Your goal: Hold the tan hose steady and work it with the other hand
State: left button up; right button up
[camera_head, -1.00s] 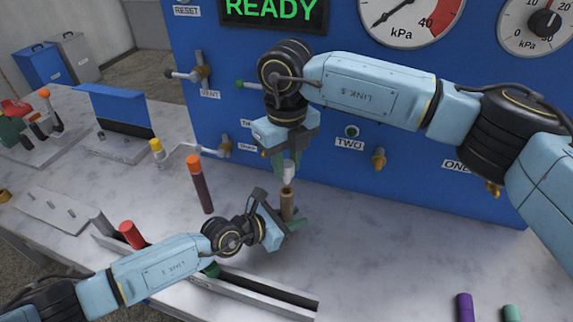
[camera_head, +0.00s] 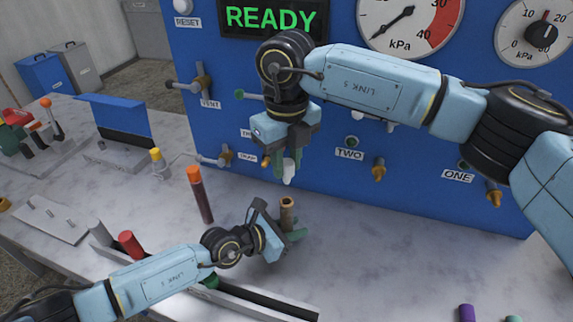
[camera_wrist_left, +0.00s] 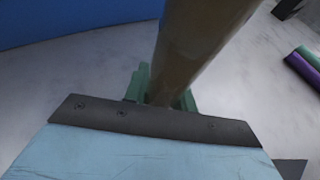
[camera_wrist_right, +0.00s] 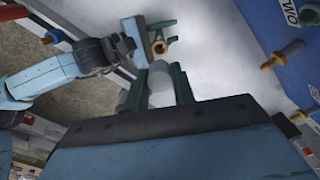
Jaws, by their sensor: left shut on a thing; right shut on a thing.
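The tan hose (camera_head: 287,204) stands roughly upright, its open mouth facing up. It also shows large in the left wrist view (camera_wrist_left: 198,45). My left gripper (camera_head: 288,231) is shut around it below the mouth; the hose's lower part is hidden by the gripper. My right gripper (camera_head: 287,170) points down above the hose, shut on a small white piece (camera_head: 288,178). A gap separates the white piece from the hose mouth. In the right wrist view, the hose mouth (camera_wrist_right: 159,47) lies just beyond the white piece (camera_wrist_right: 160,78).
A dark red hose with an orange end (camera_head: 200,195) stands to the left. The blue panel (camera_head: 420,190) behind carries brass fittings, including one under the TWO label (camera_head: 378,168). Purple (camera_head: 467,313) and teal (camera_head: 513,318) pieces are at front right. The table right of the hose is clear.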

dwell(0.3)
pick_arm(q)
jog(key=o, duration=1.1)
